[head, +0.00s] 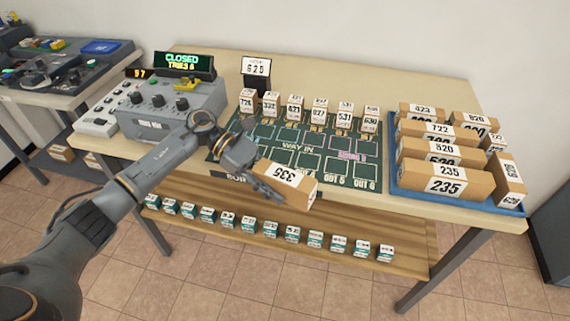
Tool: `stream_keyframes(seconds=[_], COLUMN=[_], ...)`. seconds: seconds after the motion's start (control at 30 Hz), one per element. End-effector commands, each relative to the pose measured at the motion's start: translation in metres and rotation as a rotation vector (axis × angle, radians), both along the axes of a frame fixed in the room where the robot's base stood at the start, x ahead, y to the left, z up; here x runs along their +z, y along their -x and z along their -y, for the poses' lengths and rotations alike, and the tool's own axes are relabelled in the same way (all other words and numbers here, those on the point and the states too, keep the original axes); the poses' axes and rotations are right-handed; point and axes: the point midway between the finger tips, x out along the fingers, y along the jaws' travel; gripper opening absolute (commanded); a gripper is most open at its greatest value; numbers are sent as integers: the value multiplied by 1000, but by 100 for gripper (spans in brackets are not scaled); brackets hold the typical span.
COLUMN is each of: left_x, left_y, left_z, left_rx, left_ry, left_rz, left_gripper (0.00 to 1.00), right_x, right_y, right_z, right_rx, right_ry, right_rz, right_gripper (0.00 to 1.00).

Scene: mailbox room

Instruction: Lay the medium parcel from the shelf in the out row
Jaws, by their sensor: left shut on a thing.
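My left gripper (266,184) is shut on a brown cardboard parcel (303,192) with a white label, which looks like 335 upside down. The parcel is tilted and covers part of the front edge of a dark green mat (361,149). I cannot tell whether it touches the mat. The mat has outlined cells, with WAY IN lettering across its middle; lettering along its near edge is partly hidden and hard to read. The wooden shelf (215,240) under the table carries a row of several small white-and-teal boxes (270,229). My right gripper is not in view.
Several small numbered boxes (295,105) stand along the mat's back edge. A stand (256,70) behind them shows 625. A blue tray (457,202) at right holds several larger parcels (447,187). A grey console (172,108) with a CLOSED sign (184,63) stands at left.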

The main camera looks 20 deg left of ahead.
Motion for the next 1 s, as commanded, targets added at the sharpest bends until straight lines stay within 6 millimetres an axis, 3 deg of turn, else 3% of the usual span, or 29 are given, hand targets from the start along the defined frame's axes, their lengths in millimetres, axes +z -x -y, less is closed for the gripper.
stream_keyframes(seconds=[0.03, 0.13, 0.27, 0.47, 0.63, 0.83, 1.0], left_x=[-4, -11, -21, -26, -23, -7, 1], left_y=[-2, -3, -4, -5, -3, 10, 17], left_z=[-18, -46, -59, -48, -27, 5, 15], left_rx=[38, 119, 229, 340, 430, 579, 698], left_ry=[-4, -5, -3, 0, -1, -1, 1], left_rz=[0, -3, -1, 1, 2, 4, 7], left_gripper=[1, 1, 1, 1, 1, 1, 1], right_x=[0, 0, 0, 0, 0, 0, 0], right_y=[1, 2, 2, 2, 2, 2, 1], right_z=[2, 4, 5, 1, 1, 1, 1], right_rx=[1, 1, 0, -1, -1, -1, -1], right_ry=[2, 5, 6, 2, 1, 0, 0], right_rz=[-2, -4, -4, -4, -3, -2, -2], right_gripper=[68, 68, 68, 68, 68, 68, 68])
